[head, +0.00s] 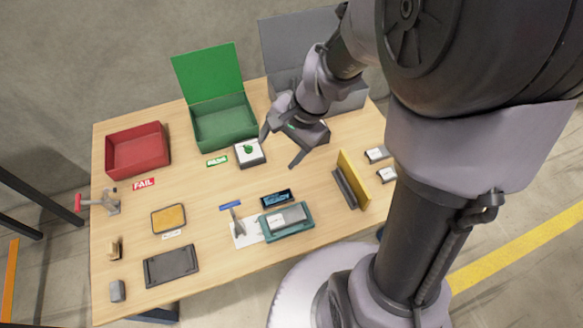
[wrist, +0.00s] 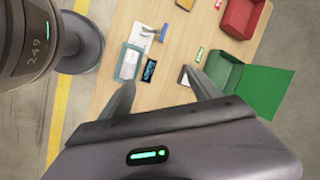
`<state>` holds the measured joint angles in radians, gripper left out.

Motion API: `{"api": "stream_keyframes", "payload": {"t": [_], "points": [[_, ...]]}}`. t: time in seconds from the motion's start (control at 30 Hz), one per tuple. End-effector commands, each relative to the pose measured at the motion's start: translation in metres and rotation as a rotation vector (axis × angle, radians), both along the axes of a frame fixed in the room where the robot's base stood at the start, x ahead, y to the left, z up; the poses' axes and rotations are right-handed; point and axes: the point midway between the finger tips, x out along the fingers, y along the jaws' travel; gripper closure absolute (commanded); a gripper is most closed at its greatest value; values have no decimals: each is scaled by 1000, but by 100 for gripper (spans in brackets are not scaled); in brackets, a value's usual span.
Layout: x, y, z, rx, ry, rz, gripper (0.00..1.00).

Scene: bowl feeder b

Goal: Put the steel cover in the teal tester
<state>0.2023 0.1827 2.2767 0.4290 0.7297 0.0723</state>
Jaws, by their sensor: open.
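The teal tester (head: 287,232) stands near the front of the table, right of centre. A grey steel cover (head: 288,217) with a white label lies inside it. The tester also shows in the wrist view (wrist: 129,62), left of centre. Two more small grey pieces with white labels, the upper one (head: 377,154) and the lower one (head: 387,174), lie at the table's right side. My gripper (head: 280,148) is open and empty above the back half of the table, apart from the tester. Its two fingers spread wide in the wrist view (wrist: 162,90).
A white box with a green button (head: 250,153) stands beside my gripper. A dark display (head: 276,198) sits behind the tester, and a yellow upright plate (head: 352,178) stands right. A green open bin (head: 222,122) and a red bin (head: 137,149) stand at the back.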

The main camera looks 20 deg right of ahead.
Motion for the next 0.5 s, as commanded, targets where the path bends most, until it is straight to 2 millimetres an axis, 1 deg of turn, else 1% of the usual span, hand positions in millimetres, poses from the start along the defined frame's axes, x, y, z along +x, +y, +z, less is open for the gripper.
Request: {"api": "stream_keyframes", "payload": {"t": [0.03, 0.07, 0.1, 0.2, 0.3, 0.33, 0.4, 0.5], "points": [[-17, 12, 42, -44, -87, 93, 28], [-31, 18, 63, -75, -133, 149, 28], [-50, 24, 87, -116, -190, 219, 28], [-96, 32, 124, -215, -309, 355, 28], [-126, 32, 140, -289, -386, 432, 28], [-132, 32, 142, -303, -400, 446, 28], [-140, 31, 146, -326, -423, 465, 28], [-144, 30, 146, -336, -429, 473, 28]]}}
